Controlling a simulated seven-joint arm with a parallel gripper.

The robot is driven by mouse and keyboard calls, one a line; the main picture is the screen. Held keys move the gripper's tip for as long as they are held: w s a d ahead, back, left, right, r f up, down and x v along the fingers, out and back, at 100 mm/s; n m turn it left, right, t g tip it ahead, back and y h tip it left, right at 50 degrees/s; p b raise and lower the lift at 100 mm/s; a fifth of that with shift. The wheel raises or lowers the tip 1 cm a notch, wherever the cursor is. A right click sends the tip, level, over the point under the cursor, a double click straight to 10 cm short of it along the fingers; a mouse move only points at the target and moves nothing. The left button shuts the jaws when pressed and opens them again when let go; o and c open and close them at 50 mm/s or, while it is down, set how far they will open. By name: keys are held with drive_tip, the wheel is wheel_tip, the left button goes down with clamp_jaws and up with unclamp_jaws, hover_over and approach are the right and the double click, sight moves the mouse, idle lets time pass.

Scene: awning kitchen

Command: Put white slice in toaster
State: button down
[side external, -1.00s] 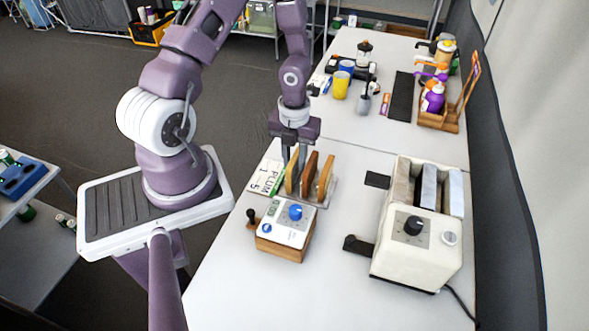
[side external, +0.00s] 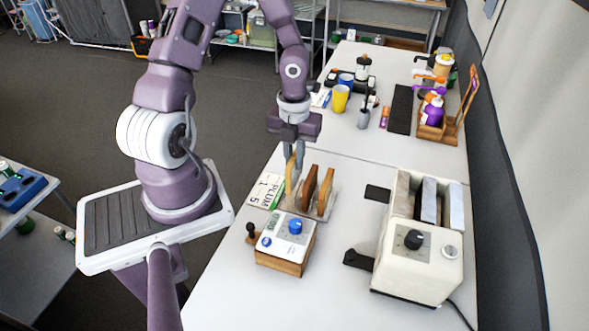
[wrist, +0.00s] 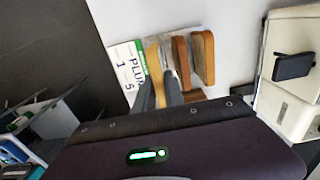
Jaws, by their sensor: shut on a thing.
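A pale yellowish slice (side external: 291,180) stands upright at the left end of a small rack (side external: 323,212). My gripper (side external: 295,160) is above it, with its fingers closed on the slice's upper part. In the wrist view the pale slice (wrist: 154,62) shows between the two fingers (wrist: 159,95). A dark brown slice (side external: 308,188) and a golden brown slice (side external: 325,190) stand just to its right. The cream toaster (side external: 410,265) is at the right, with long slots on top, a black knob in front and a dark lever (side external: 357,259) on its left side. Whether the pale slice's lower edge touches the rack is unclear.
A white and wood box with a blue knob (side external: 286,241) stands in front of the rack. A PLUM 1 5 card (side external: 265,190) lies to its left. The table between rack and toaster is mostly clear. Cups and bottles stand on the far table.

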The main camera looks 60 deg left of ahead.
drive_tip(key=r, duration=0.4)
drive_tip(key=shift+w+r, duration=0.2)
drive_tip(key=shift+r, duration=0.05)
drive_tip(key=w+d+r, duration=0.4)
drive_tip(key=w+d, duration=0.2)
drive_tip(key=w, duration=0.5)
drive_tip(key=w+d+r, duration=0.3)
drive_tip(key=d, duration=0.5)
drive_tip(key=w+d+r, duration=0.2)
drive_tip(key=w+d, duration=0.2)
drive_tip(key=d, duration=0.4)
drive_tip(key=shift+s+a+f, duration=0.1)
drive_tip(key=shift+f, duration=2)
drive_tip(key=shift+s+a+f, duration=0.1)
drive_tip(key=shift+f, duration=2)
drive_tip(key=c, duration=1.3)
unclamp_jaws()
drive_tip(key=shift+o, duration=0.2)
